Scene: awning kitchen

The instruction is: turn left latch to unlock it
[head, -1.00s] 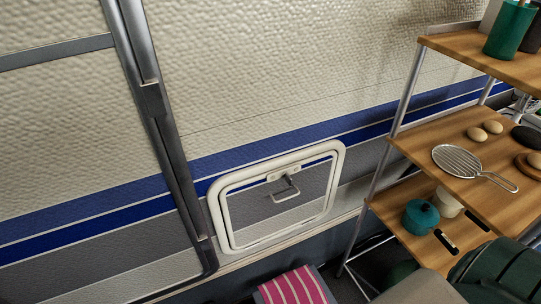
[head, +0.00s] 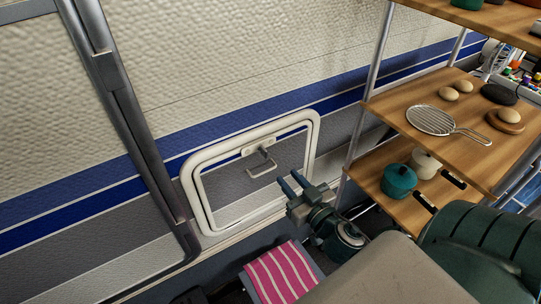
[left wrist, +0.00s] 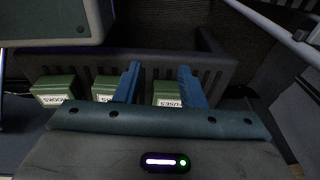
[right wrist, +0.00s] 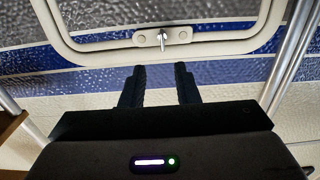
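A white-framed hatch (head: 186,182) is set in the trailer wall in the head view. A latch (head: 262,160) with a metal handle sits at its upper edge. One latch shows in the head view. A latch (right wrist: 162,37) on the white frame also shows in the right wrist view, beyond my fingertips. My right gripper (head: 290,181) is below and right of the latch in the head view. In the right wrist view the gripper (right wrist: 160,68) is open and empty, apart from the latch. My left gripper (left wrist: 159,70) is open and empty, facing a slatted crate.
A wooden shelf rack (head: 440,135) with a strainer, eggs and pots stands right of the hatch. A pink striped towel (head: 280,275) is below it. In the left wrist view, green boxes (left wrist: 168,92) stand at a slatted dark crate (left wrist: 225,75).

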